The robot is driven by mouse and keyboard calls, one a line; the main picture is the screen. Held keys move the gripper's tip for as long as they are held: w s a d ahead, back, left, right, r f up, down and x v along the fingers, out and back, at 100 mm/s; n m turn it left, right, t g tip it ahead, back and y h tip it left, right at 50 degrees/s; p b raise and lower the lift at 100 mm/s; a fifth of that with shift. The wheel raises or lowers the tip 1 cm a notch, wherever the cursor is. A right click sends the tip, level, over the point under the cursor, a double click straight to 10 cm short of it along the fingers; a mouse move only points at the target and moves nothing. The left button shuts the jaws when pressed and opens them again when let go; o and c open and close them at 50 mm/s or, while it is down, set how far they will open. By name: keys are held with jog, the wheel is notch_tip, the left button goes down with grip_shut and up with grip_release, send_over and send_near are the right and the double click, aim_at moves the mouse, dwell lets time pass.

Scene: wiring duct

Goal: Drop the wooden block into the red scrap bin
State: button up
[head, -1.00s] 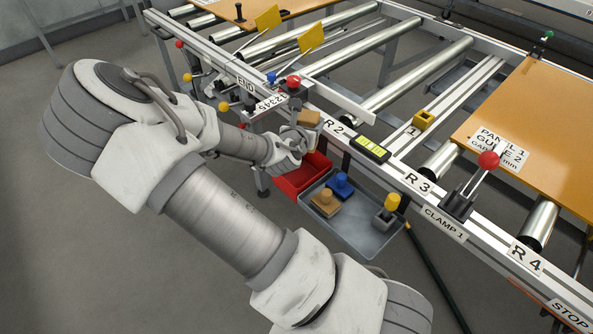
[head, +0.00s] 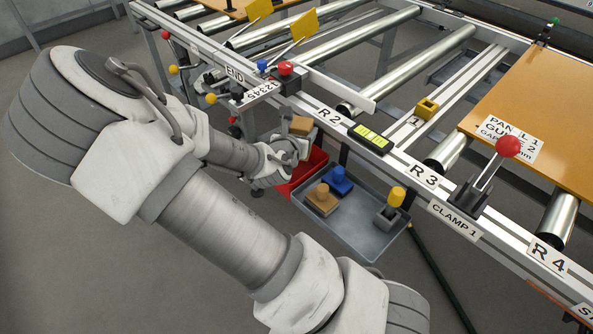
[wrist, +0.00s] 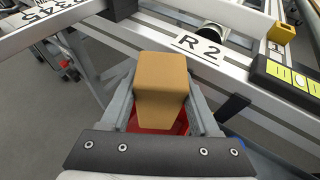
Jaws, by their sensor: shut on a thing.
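The tan wooden block (wrist: 161,90) is held between the two fingers of my gripper (wrist: 162,105) in the wrist view. In the head view the block (head: 301,125) shows just beyond my gripper (head: 303,143), beside the rail near the R 2 label. The red scrap bin (head: 312,166) hangs below, at the left end of the grey tray, partly hidden by my gripper. In the wrist view a little of the bin's red (wrist: 180,124) shows beneath the block. The block is above the bin.
The grey tray (head: 372,238) beside the bin holds a tan knobbed piece (head: 321,200), a blue one (head: 337,181) and a grey one with a yellow top (head: 391,208). The conveyor rail with a yellow-green level (head: 371,138) and a red-knobbed clamp (head: 508,147) runs close behind.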

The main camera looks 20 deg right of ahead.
jog(key=o, duration=1.5)
jog(key=shift+r, duration=0.1)
